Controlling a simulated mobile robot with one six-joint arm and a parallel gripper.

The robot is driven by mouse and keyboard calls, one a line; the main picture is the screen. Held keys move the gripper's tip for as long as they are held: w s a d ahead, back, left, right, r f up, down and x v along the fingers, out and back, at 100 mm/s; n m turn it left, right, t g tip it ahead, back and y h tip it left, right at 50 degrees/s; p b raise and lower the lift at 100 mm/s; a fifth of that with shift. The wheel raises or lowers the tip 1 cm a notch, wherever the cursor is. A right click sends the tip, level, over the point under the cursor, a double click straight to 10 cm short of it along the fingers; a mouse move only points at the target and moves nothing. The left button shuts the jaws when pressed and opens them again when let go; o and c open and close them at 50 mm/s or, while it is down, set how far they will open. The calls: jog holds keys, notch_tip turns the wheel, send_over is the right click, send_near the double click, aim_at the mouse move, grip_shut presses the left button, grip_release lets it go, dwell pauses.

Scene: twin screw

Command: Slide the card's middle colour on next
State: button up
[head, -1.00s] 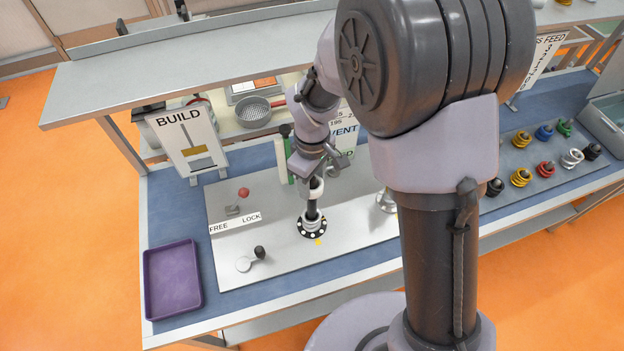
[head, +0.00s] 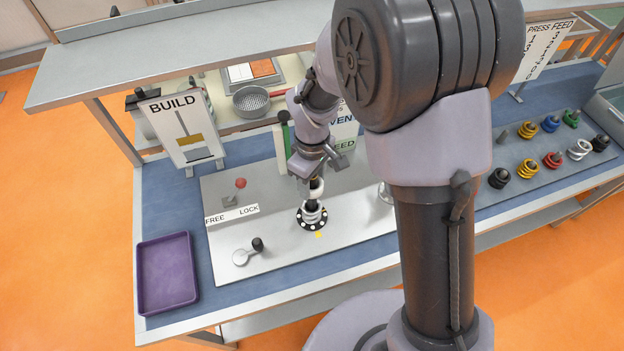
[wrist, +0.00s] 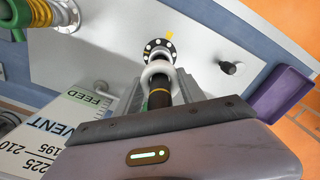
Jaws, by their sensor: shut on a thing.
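My gripper (head: 314,178) is shut on a white ring (wrist: 157,69) above the flange. In the wrist view the ring appears to be around a dark upright shaft (wrist: 160,88) with a gold band, and the shaft's upper part runs up between my fingers. The black flange with white dots (head: 312,224) is at the shaft's foot. Pale coils (head: 312,211) show just above the flange; whether they join the held ring is unclear. The BUILD card (head: 181,129) stands at the left and shows a gold band above a grey one.
The feed rack at the right holds several coloured coils, among them a yellow one (head: 527,165) and a white one (head: 579,150). An empty peg (head: 503,137) stands beside them. A purple tray (head: 167,273), a FREE/LOCK lever (head: 239,186) and a small black-knobbed handle (head: 257,244) are nearby.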

jog(key=shift+f, duration=0.35)
jog(key=o, duration=1.5)
jog(key=shift+r, duration=0.1)
jog(key=shift+c, duration=0.2)
notch_tip(320, 180, up, 18)
jog(key=p, duration=0.3)
jog(key=shift+f, duration=0.25)
